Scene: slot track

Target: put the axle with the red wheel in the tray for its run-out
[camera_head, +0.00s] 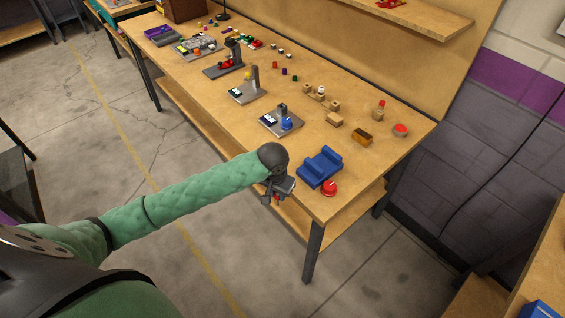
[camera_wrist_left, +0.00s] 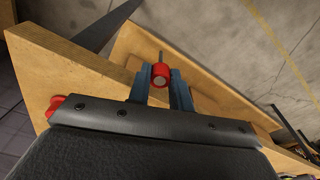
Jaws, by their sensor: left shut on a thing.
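My left gripper (camera_head: 278,195) is at the near front edge of the bench, left of the blue cradle (camera_head: 320,168). In the left wrist view its two fingers (camera_wrist_left: 160,88) are shut on the axle with the red wheel (camera_wrist_left: 160,74). The thin grey axle (camera_wrist_left: 161,56) points away past the wheel, over the bench edge. In the head view the gripper mostly hides this part. Several grey fixtures stand along the bench, one with a blue knob (camera_head: 286,124). I cannot tell which holder is the run-out tray. My right gripper is not in view.
A red knob-like part (camera_head: 330,188) sits beside the blue cradle. Wooden blocks (camera_head: 335,120), a brown-yellow block (camera_head: 362,137) and a red round part (camera_head: 400,130) lie behind. A grey tray (camera_head: 200,44) is at the far end. Bare bench top lies between the fixtures.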

